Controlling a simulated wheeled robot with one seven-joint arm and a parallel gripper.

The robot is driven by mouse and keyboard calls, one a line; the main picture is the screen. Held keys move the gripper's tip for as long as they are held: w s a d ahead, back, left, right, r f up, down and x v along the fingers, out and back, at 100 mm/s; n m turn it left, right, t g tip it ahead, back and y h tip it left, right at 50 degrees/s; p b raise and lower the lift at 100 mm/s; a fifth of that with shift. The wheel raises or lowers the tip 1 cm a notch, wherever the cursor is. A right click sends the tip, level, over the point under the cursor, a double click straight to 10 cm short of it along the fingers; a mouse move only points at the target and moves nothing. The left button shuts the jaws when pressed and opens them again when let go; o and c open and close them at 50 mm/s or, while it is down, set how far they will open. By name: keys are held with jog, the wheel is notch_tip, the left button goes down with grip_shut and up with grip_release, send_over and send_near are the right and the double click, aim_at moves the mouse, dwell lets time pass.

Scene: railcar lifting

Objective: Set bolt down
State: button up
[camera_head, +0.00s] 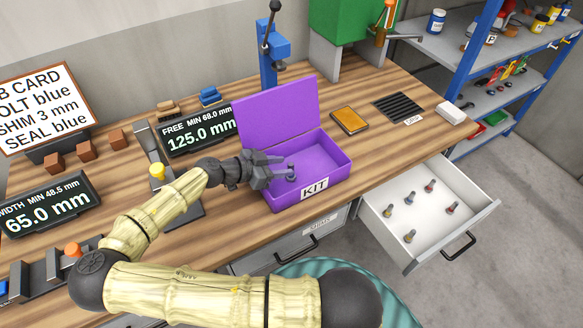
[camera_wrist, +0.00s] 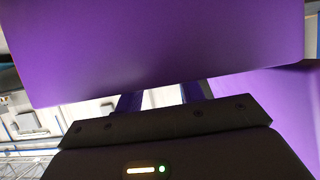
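The purple kit box (camera_head: 322,178), labelled KIT, stands on the bench with its lid (camera_head: 277,110) raised at the back. My gripper (camera_head: 284,168) reaches over the box's left side, its fingers over the box interior. A small dark grey piece (camera_head: 291,174) shows at the fingertips. I cannot tell whether it is a bolt or part of a finger. Whether the gripper is open or shut is unclear. Several bolts (camera_head: 409,198) stand in the open white drawer (camera_head: 470,200).
A job card (camera_head: 42,108) reads "BOLT blue". A display (camera_head: 200,130) reading 125.0 mm stands left of the box. A blue press (camera_head: 272,55) stands behind it. A yellow-brown pad (camera_head: 349,120) and a dark ribbed mat (camera_head: 398,107) lie to the right.

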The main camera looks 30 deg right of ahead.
jog(key=b+v, duration=0.1)
jog(key=v, duration=0.5)
jog(key=shift+a, duration=0.1)
dwell(0.4)
